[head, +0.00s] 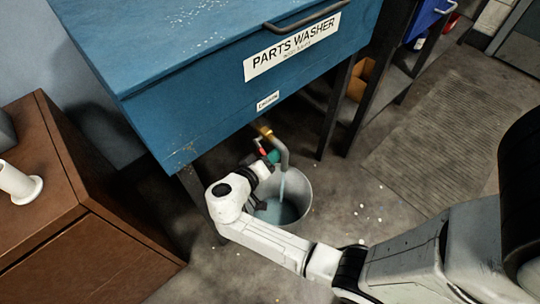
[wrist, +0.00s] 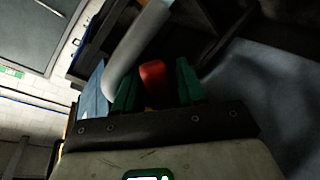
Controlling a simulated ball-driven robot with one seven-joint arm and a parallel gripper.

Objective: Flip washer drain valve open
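The drain valve hangs under the blue parts washer (head: 215,95), with a brass body (head: 265,131) and a grey bent spout (head: 284,154). Its red handle (head: 263,151) is mostly hidden by my gripper in the head view. A pale blue stream runs from the spout into a metal bucket (head: 298,200) holding bluish liquid. My gripper (head: 270,157) is at the valve, beside the spout. In the wrist view the red handle (wrist: 153,78) sits between my green fingertips (wrist: 160,84). It is close to the left finger, with a gap at the right one.
A brown cabinet (head: 90,215) stands at the left with a white object (head: 20,185) on top. Dark washer legs (head: 336,110) flank the space below. A ribbed mat (head: 430,145) lies on the floor at right. White bits are scattered on the floor.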

